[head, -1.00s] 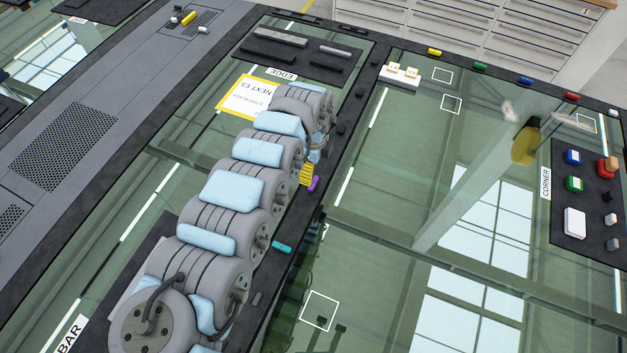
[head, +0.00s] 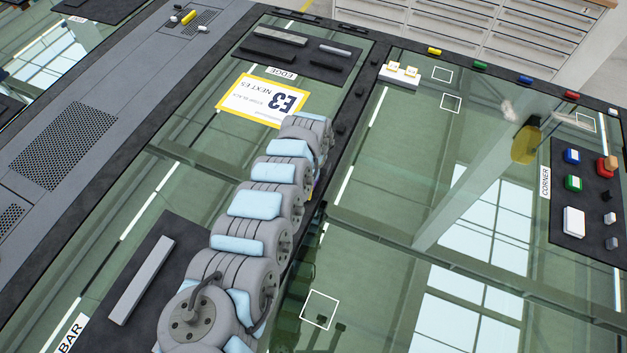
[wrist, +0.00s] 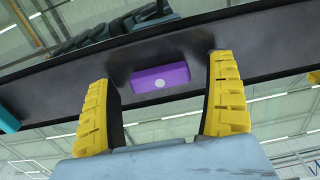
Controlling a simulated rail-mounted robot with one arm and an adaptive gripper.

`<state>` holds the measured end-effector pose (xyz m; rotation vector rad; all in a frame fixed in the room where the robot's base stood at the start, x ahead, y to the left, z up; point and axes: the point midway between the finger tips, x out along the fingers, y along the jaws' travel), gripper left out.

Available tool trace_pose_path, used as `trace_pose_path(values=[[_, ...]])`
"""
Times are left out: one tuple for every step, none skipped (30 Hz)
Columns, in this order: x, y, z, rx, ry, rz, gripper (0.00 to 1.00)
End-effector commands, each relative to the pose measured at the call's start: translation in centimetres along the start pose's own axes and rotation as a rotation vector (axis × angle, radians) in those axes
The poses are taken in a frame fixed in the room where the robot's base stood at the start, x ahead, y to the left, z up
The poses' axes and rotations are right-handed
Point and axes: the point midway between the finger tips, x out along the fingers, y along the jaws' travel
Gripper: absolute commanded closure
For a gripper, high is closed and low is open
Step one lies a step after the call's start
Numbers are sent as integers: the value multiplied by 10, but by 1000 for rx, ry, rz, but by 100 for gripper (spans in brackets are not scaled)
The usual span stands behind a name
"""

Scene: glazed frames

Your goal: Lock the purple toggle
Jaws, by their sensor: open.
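The purple toggle (wrist: 160,78) shows in the wrist view as a small purple block with a pale round dot, set on a dark frame bar (wrist: 60,85). My gripper (wrist: 160,95) has its two yellow ridged fingers apart, one on each side of the toggle. The fingers look open and empty, with the toggle between them in the picture. I cannot tell how far the fingertips are from the bar. In the head view my arm hides the toggle and nearly all of the gripper.
A teal piece (wrist: 7,118) sits on the bar at the wrist view's left edge. In the head view, a white block with yellow-edged tops (head: 399,76) stands on the frame. A dark tray (head: 588,200) with coloured blocks lies at right. The glass pane right of my arm is mostly bare.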

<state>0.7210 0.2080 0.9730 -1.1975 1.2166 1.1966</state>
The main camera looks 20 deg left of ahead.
Motion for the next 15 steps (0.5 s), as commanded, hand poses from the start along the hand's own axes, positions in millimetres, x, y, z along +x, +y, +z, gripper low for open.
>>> trace_pose_path(values=[[0,0,0,0,0,0,13],[0,0,0,0,0,0,13],[0,0,0,0,0,0,13],[0,0,0,0,0,0,18],[0,0,0,0,0,0,26],[0,0,0,0,0,0,38],[0,0,0,0,0,0,46],[0,0,0,0,0,0,55],[0,0,0,0,0,0,66],[0,0,0,0,0,0,75],[0,0,0,0,0,0,77],[0,0,0,0,0,0,77],[0,0,0,0,0,0,77],[0,0,0,-1,0,0,77],[0,0,0,-3,0,1,77]])
